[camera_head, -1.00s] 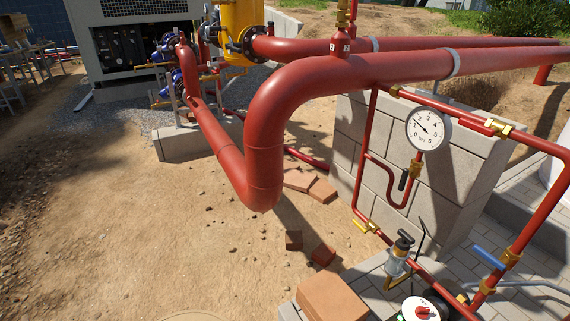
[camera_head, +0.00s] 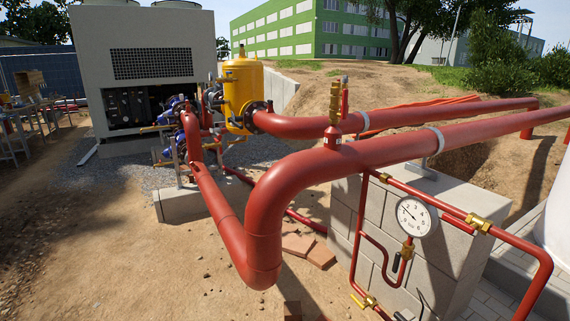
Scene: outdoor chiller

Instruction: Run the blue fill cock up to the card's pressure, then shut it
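The round white pressure gauge (camera_head: 413,217) stands upright on the red pipework at the right, in front of a grey block wall. Its dark needle points to the upper left, but the exact reading is too small to tell. The blue fill cock is out of view below the bottom edge. No card with a pressure on it can be made out. Neither of my grippers is in view.
A thick red pipe (camera_head: 262,230) bends down in front of the block wall (camera_head: 448,258). Brass valves (camera_head: 478,223) sit on the thin pipes. A yellow vessel (camera_head: 243,92) and a grey chiller (camera_head: 145,70) stand behind. Open sandy ground lies left.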

